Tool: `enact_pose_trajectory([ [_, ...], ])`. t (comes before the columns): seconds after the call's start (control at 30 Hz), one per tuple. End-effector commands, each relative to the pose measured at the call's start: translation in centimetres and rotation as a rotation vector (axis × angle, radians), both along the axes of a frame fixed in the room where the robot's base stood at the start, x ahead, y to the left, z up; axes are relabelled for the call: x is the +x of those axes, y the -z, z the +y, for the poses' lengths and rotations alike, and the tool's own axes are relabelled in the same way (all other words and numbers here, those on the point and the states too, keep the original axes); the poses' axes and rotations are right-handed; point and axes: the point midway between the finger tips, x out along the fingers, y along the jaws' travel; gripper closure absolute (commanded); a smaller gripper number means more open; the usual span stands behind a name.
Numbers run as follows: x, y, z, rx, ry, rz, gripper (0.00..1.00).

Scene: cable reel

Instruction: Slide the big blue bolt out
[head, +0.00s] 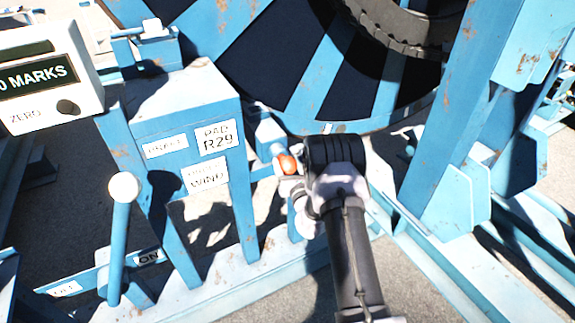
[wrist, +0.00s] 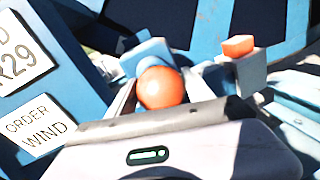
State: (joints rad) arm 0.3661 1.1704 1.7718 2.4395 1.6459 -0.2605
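The bolt shows as an orange ball knob (head: 287,164) in front of a blue block (head: 268,134), low beside the blue stand. In the wrist view the orange knob (wrist: 161,88) sits just beyond my gripper's pale body, with a light blue block (wrist: 150,52) behind it. My gripper (head: 292,184) is at the knob. In the wrist view pale finger parts show at the left and right of the knob, but their tips and any contact are hidden. The bolt's shaft is mostly hidden.
A blue stand (head: 185,100) with labels is left of my gripper. A lever with a white knob (head: 123,187) stands further left. A large blue reel (head: 320,60) is behind. An orange-topped grey block (wrist: 238,47) is right of the knob. Blue frame beams (head: 460,120) rise at right.

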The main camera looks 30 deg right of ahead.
Motion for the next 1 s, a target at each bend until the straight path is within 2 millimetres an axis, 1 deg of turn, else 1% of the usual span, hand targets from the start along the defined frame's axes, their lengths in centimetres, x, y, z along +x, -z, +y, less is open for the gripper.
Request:
enact_pose_trajectory([
  [0.03, 0.0, 0.0, 0.0, 0.000, 0.000, 0.000, 0.60],
  [0.23, 0.0, 0.0, 0.0, 0.000, 0.000, 0.000, 0.99],
  [0.37, -0.1, 0.0, 0.0, 0.000, 0.000, 0.001, 1.00],
  [0.47, -1.0, 0.1, -0.1, 0.000, 0.000, 0.002, 1.00],
  [0.57, -3.4, 0.1, -0.2, 0.000, 0.001, 0.005, 1.00],
  [0.7, -7.1, 0.2, -0.3, 0.001, 0.000, 0.004, 1.00],
  [0.8, -9.1, 0.3, -0.4, 0.001, 0.000, 0.003, 1.00],
  [0.9, -10.4, 0.2, -0.4, 0.000, 0.001, 0.002, 1.00],
  [1.0, -10.9, 0.1, -0.4, 0.000, 0.001, 0.002, 1.00],
])
